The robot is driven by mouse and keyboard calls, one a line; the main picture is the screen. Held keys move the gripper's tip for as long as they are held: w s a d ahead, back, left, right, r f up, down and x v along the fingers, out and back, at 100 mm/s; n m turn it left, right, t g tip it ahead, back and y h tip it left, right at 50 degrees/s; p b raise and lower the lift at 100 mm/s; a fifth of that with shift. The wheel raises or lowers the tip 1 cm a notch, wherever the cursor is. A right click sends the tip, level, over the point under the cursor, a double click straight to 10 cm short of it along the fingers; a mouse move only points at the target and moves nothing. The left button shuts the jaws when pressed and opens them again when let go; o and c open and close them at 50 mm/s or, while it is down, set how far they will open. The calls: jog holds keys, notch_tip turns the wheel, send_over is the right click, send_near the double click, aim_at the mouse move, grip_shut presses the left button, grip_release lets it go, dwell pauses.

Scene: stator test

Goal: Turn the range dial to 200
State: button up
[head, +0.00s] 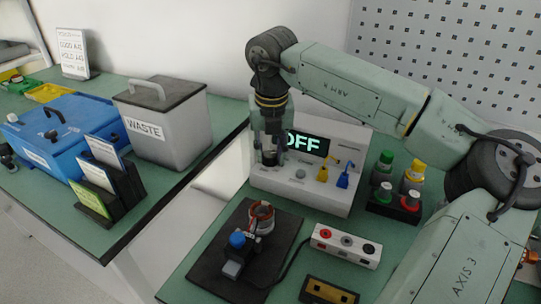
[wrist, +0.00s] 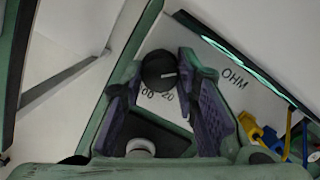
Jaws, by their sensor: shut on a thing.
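The meter (head: 300,188) is a white sloped box on the green bench, with a dark display (head: 306,143) reading OFF. In the head view the dial (head: 270,158) is partly hidden by my fingers. My gripper (head: 270,148) comes down from above, and its purple-grey pads (wrist: 160,75) are shut on the dial from both sides. Printed marks beside the dial show a partly hidden number ending in 00, then 20. OHM is printed farther right.
Yellow and blue plugs (head: 322,173) sit on the meter's right side. A rack of coloured-cap bottles (head: 408,203) stands right of it. In front are a stator on a dark mat (head: 213,270) and a white socket box (head: 345,246). A waste bin (head: 175,140) stands left.

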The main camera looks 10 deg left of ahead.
jog(key=m+b, duration=0.2)
jog(key=m, duration=0.1)
jog(key=shift+f+h, duration=0.3)
jog(key=m+b, duration=0.2)
jog(key=m, duration=0.3)
jog(key=shift+h+b, duration=0.3)
jog(key=shift+r+m+b, duration=0.1)
jog(key=shift+m+b, duration=0.25)
jog(key=shift+m, duration=0.55)
jog(key=shift+r+m+h, duration=0.15)
jog(key=shift+m+h, duration=0.15)
jog(key=shift+m, duration=1.3)
jog(key=o, duration=0.8)
jog(key=shift+d, duration=0.15)
jog(key=shift+o, duration=0.2)
